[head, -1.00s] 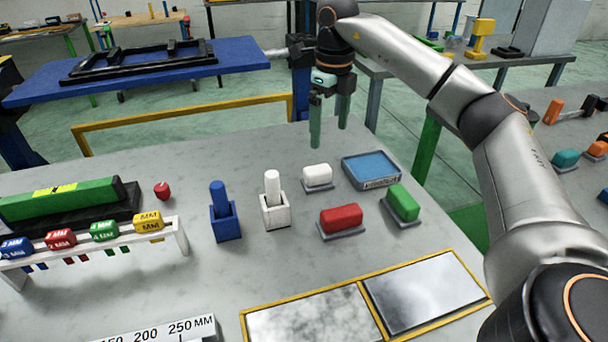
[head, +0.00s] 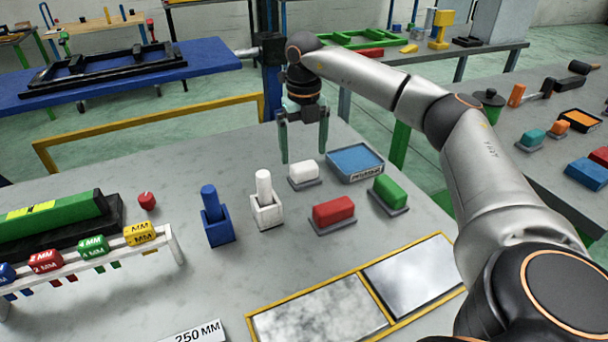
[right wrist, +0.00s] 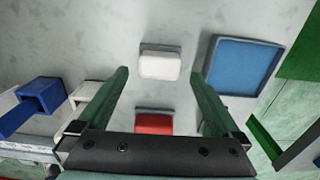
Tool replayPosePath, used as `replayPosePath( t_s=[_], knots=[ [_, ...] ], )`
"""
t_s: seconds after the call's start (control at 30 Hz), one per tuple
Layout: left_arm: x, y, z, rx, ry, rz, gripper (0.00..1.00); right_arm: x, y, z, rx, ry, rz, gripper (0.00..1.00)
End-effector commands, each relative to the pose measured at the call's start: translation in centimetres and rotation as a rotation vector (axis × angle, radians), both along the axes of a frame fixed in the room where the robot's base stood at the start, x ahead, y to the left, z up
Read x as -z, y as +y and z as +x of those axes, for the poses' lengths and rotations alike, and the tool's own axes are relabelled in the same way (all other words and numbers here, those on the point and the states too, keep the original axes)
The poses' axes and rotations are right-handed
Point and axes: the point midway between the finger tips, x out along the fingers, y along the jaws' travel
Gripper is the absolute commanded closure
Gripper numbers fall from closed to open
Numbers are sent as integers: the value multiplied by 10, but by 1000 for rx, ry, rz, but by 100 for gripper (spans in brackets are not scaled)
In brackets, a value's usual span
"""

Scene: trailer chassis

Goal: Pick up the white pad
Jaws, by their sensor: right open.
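The white pad (head: 304,172) is a small rounded block on a grey base on the table, between the white holder and the blue tray. It also shows in the right wrist view (right wrist: 160,66), just beyond and between the fingertips. My right gripper (head: 304,157) is open and empty, with its green fingers pointing down above and behind the pad, apart from it. In the right wrist view its fingers (right wrist: 160,76) are spread wider than the pad. My left gripper is not in view.
A red pad (head: 334,209) and a green pad (head: 390,189) sit nearby on grey bases. A blue tray (head: 355,162) stands right of the white pad. A white holder (head: 267,213) and blue holder (head: 219,231) with upright sticks stand left. Framed plates (head: 320,318) lie in front.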

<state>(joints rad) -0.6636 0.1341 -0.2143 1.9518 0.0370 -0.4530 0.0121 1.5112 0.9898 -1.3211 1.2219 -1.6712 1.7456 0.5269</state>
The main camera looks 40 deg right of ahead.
Motion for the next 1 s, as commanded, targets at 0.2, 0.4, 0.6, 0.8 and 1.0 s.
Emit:
replayPosePath(
  t_s=[0.2, 0.4, 0.6, 0.8, 1.0],
  knots=[
    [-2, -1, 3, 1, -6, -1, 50, 31, 0, -4, 1, 6, -1, 0],
    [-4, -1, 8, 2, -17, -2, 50, 50, 1, -3, 1, 2, 1, 0],
    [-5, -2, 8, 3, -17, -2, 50, 52, 1, -3, 0, 2, 1, 0],
    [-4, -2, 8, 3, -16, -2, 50, 51, 1, -3, 0, 1, -1, 19],
    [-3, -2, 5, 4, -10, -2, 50, 51, 1, -3, 0, 1, -1, 42]
  ],
)
